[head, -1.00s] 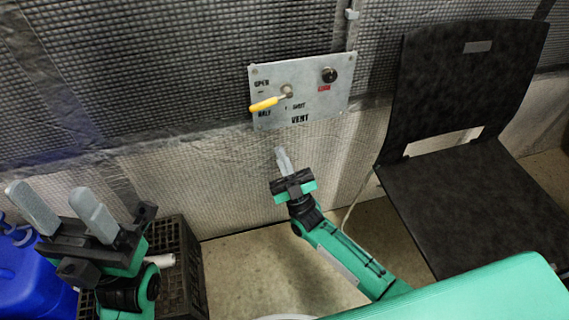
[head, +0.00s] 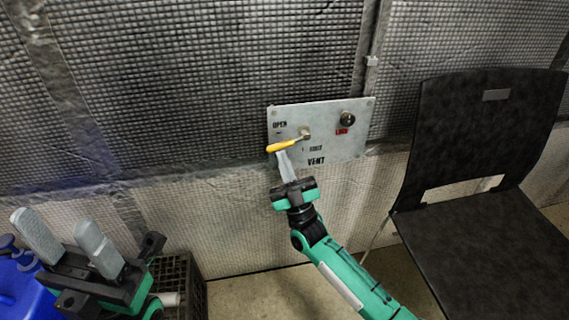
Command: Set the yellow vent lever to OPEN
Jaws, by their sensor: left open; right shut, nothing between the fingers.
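The yellow vent lever (head: 283,146) sits on the grey vent panel (head: 340,150) on the wall. Its handle points left and slightly down from its pivot, below the OPEN mark (head: 280,125). The HALF mark is hidden in the head view behind the lever and my gripper; SHUT shows below the pivot. My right gripper (head: 285,158) is shut and empty, its fingertips just under the lever handle. I cannot tell whether they touch it. My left gripper (head: 66,237) is open and empty at the lower left, far from the panel.
A black knob (head: 347,119) with a red label sits on the panel's upper right. A black chair (head: 480,140) stands at the right. A black crate (head: 182,275) and a blue container (head: 22,297) are at the lower left. The wall left of the panel is clear.

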